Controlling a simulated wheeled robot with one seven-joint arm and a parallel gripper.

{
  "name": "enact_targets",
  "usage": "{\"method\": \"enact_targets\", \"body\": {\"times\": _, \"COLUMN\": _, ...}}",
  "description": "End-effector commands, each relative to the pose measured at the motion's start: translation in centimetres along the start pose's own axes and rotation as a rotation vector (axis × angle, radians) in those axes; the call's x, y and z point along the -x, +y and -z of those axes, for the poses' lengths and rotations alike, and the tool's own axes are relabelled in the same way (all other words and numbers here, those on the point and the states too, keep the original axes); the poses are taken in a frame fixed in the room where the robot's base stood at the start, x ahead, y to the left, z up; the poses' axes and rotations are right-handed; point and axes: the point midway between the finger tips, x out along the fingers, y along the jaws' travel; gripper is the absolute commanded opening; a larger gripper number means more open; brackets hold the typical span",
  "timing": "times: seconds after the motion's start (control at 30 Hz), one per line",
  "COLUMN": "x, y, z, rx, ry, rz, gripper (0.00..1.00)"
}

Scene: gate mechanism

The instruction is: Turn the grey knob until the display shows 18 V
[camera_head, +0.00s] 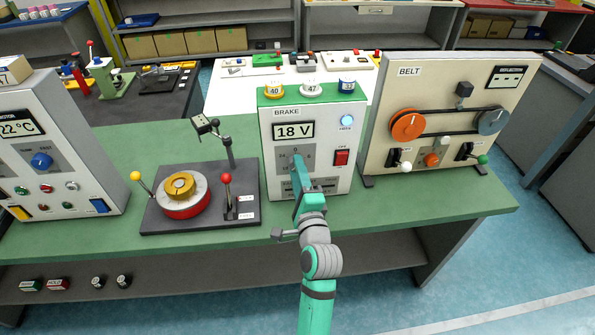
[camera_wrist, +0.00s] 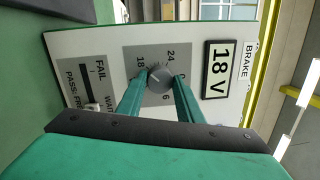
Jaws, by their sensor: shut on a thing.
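The white BRAKE box (camera_head: 356,103) stands upright on the green bench. Its display (camera_head: 293,130) reads 18 V, and the display also shows in the wrist view (camera_wrist: 219,69) turned sideways. The grey knob (camera_wrist: 160,76) sits on a grey dial plate with marks including 24, 18 and 6. My gripper (camera_wrist: 160,84) is shut on the grey knob, one finger on each side. In the head view my gripper (camera_head: 299,163) hides the knob.
A red switch (camera_head: 341,158) and a blue lamp (camera_head: 347,121) are right of the knob. The BELT panel (camera_head: 449,75) stands to the right. A turntable fixture with a red-knobbed lever (camera_head: 227,180) stands close on the left. A slider (camera_wrist: 90,97) sits below the knob.

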Motion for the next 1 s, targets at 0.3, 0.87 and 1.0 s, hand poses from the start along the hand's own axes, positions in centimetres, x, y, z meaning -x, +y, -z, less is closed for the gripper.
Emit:
{"method": "enact_targets", "body": {"times": 0.3, "x": 0.0, "y": 0.0, "z": 0.2, "rx": -0.001, "ry": 0.003, "rz": 0.000, "gripper": 0.11}}
{"method": "enact_targets", "body": {"times": 0.87, "x": 0.9, "y": 0.1, "z": 0.1, "rx": 0.000, "ry": 0.002, "rz": -0.001, "gripper": 0.52}}
{"method": "enact_targets", "body": {"times": 1.0, "x": 3.0, "y": 0.1, "z": 0.2, "rx": 0.000, "ry": 0.003, "rz": -0.002, "gripper": 0.52}}
